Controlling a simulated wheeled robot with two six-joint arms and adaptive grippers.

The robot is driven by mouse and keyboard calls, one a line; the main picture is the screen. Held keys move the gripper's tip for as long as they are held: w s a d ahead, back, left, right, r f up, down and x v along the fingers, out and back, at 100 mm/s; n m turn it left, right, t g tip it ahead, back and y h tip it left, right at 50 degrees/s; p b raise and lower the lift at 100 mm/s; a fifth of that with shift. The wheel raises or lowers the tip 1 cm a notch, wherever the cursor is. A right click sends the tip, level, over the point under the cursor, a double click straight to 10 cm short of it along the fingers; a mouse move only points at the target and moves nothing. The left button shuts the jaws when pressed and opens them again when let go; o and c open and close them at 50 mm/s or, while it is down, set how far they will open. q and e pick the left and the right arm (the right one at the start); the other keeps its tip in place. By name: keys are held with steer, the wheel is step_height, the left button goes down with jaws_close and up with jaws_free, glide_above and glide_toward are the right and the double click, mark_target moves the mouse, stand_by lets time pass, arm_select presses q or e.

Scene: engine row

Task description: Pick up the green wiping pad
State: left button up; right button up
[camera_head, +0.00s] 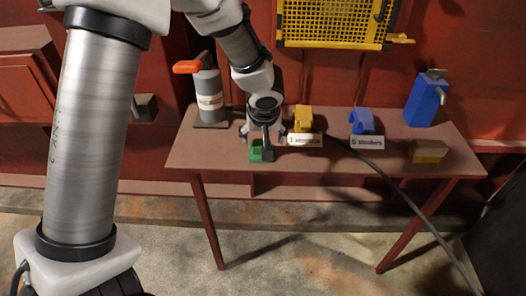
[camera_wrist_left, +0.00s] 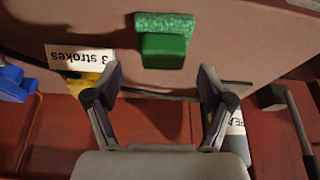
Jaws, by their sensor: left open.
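The green wiping pad (camera_head: 256,153) lies near the front edge of the table (camera_head: 330,160), towards its left end. In the left wrist view the pad (camera_wrist_left: 163,42) has a rough light-green base and a smooth darker green block on it. My left gripper (camera_head: 265,137) is above and beside the pad in the head view, partly covering it. In the left wrist view my left gripper (camera_wrist_left: 160,82) is open and empty, its fingers spread wider than the pad's block. The pad appears just beyond the fingertips, roughly centred between them. My right gripper is not in view.
A grey cylinder with an orange handle (camera_head: 208,90) stands left of the gripper. A yellow item (camera_head: 304,118) with a "3 strokes" label, a blue item (camera_head: 361,121) with a "5 strokes" label, a tall blue dispenser (camera_head: 426,100) and a yellowish block (camera_head: 428,151) are to the right.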

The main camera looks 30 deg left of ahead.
mark_target(261, 142)
arm_select(q)
steer(key=shift+x, duration=1.85)
steer(key=shift+s+a, duration=0.1)
steer(key=shift+a, duration=0.05)
steer(key=c, duration=1.2)
steer(key=shift+r, duration=0.15)
steer(key=shift+c, duration=0.2)
